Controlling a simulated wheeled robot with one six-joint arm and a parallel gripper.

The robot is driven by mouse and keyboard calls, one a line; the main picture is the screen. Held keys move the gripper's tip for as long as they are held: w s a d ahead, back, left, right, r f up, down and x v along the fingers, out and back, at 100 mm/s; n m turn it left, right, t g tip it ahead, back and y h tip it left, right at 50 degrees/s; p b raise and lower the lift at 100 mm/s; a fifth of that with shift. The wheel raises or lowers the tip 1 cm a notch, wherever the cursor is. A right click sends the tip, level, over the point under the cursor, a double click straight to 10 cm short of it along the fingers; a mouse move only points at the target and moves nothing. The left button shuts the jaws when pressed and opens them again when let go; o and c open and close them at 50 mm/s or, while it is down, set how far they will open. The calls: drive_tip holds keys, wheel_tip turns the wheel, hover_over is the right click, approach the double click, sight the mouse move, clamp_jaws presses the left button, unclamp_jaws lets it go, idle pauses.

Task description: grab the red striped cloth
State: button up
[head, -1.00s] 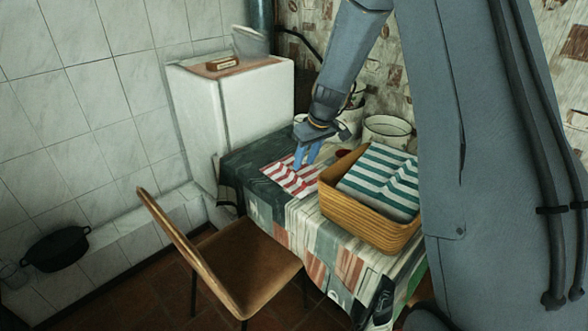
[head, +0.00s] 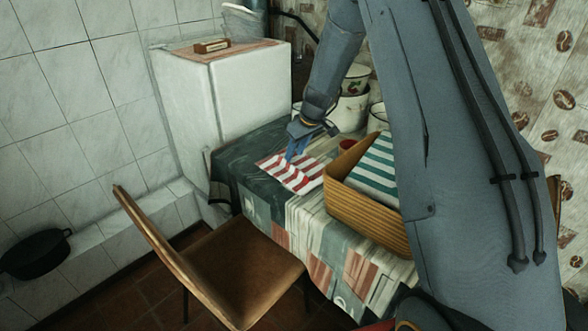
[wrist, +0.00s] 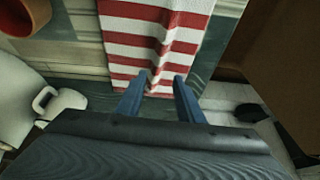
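The red striped cloth (head: 291,172) lies on the table, left of the basket, with a raised fold along it. In the wrist view the cloth (wrist: 130,41) lies ahead of the fingers, its fold running roughly between them. My gripper (head: 291,155) is over the far part of the cloth, pointing down. In the wrist view my gripper (wrist: 160,80) has its two blue fingers apart with nothing gripped between them. I cannot tell whether the fingertips touch the cloth.
A wicker basket (head: 364,217) with a green striped cloth (head: 373,165) stands right of the red cloth. Enamel pots (head: 349,112) and a red cup (head: 346,146) are behind. A chair (head: 235,268) stands in front of the table (head: 258,207). A white fridge (head: 232,97) is at the back left.

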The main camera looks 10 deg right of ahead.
sight(292, 164)
drive_tip(key=shift+d+p+x, duration=0.15)
drive_tip(key=shift+p+x, duration=0.4)
drive_tip(key=shift+x, duration=0.95)
drive_tip(key=shift+d+p+x, duration=0.15)
drive_tip(key=shift+p+x, duration=0.4)
drive_tip(key=shift+x, duration=1)
drive_tip(key=shift+s+f, duration=0.1)
drive_tip(key=shift+c, duration=0.6)
clamp_jaws()
